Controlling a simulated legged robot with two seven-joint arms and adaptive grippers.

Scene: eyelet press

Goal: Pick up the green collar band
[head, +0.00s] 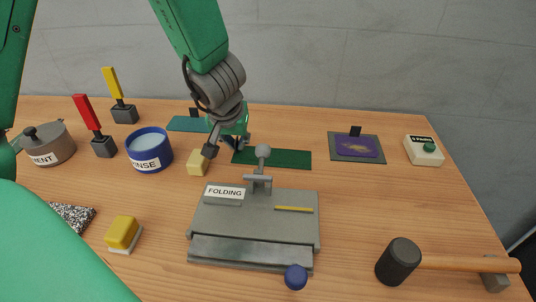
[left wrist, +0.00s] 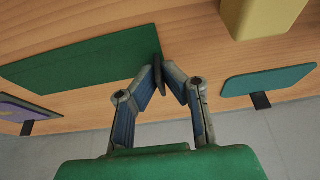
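The green collar band (head: 282,159) is a flat dark green strip on the wooden table, behind the folding press. It also shows in the left wrist view (left wrist: 85,60), lying flat. My left gripper (head: 235,147) comes down from above at the band's left end. In the left wrist view the fingertips (left wrist: 164,72) are brought together at the band's near end corner and partly cover it. Whether the band's edge is between them cannot be told. My right gripper is not in view.
A grey press labelled FOLDING (head: 255,222) stands in front of the band. A yellow block (head: 198,163) and a blue rinse pot (head: 149,150) are to the left. A teal mat (head: 187,124) lies behind. A purple piece (head: 357,147) is on the right, with a mallet (head: 398,262) in front.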

